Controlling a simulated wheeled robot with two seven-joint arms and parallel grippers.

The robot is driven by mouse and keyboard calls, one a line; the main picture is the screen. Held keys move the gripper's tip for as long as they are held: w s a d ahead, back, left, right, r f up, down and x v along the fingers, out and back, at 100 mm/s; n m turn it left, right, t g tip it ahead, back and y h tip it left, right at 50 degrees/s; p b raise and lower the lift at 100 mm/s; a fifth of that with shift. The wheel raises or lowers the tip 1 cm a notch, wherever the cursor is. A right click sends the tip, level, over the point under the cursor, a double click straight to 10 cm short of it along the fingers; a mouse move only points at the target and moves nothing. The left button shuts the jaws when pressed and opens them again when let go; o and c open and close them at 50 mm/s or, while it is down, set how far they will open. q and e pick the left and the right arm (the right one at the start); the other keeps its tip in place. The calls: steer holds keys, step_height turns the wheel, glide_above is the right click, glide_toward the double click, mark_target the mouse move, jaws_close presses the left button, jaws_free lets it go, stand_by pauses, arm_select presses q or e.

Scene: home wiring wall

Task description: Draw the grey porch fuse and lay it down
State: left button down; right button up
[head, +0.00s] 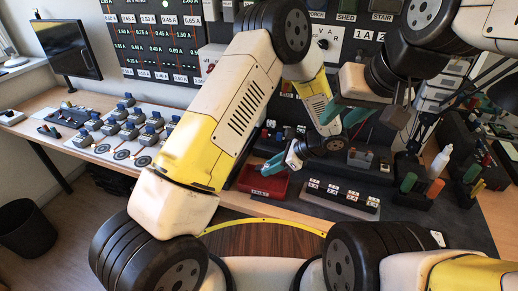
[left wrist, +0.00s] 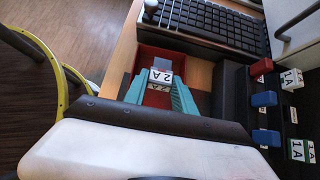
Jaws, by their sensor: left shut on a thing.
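My left gripper (head: 268,168) is low over the red tray (head: 280,191), at the front of the bench in the head view. In the left wrist view its teal fingers (left wrist: 160,88) are shut on a small grey-white fuse (left wrist: 160,76) marked 2 A. The red tray floor (left wrist: 150,53) shows behind and around the fuse. I cannot tell whether the fuse touches the tray. My right gripper (head: 345,114) is higher and further right, its teal fingers apart with nothing seen between them. My arms hide part of the fuse panel (head: 350,42), including much of the porch position.
A black rack of 1A fuses (head: 340,199) stands right of the tray. Blue-topped devices (head: 125,125) fill a board on the left. A keyboard-like block (left wrist: 205,25) lies beyond the tray in the left wrist view. Screwdrivers and a white bottle (head: 440,162) stand at the right.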

arm_select(q)
steer(key=shift+d+f, duration=0.2)
steer(key=shift+f, duration=3.1)
steer(key=c, duration=0.9)
jaws_free()
steer(key=shift+c, duration=0.2)
steer(key=v, duration=0.8)
steer(key=shift+f, duration=0.1)
